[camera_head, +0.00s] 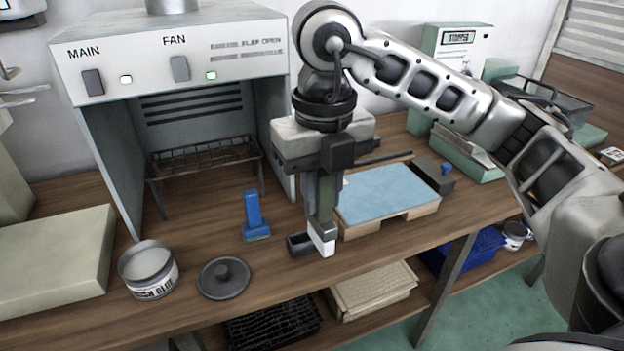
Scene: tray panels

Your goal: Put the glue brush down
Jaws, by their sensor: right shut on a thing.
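My right gripper (323,190) points down over the front middle of the bench. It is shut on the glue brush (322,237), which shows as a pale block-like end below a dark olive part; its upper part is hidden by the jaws. The pale end is beside a small black open holder (298,244) at its left, close to the bench top. I cannot tell whether it touches the holder or the bench. An open tin (148,271) with a printed label and a dark round lid (223,278) are to the left. My left gripper is not in view.
A blue upright tool (254,215) stands left of the holder. A light blue panel (388,194) on a wooden frame is at the right. Behind is a fume hood (170,62) with a wire rack (205,158). Bare bench (190,222) lies between rack and lid.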

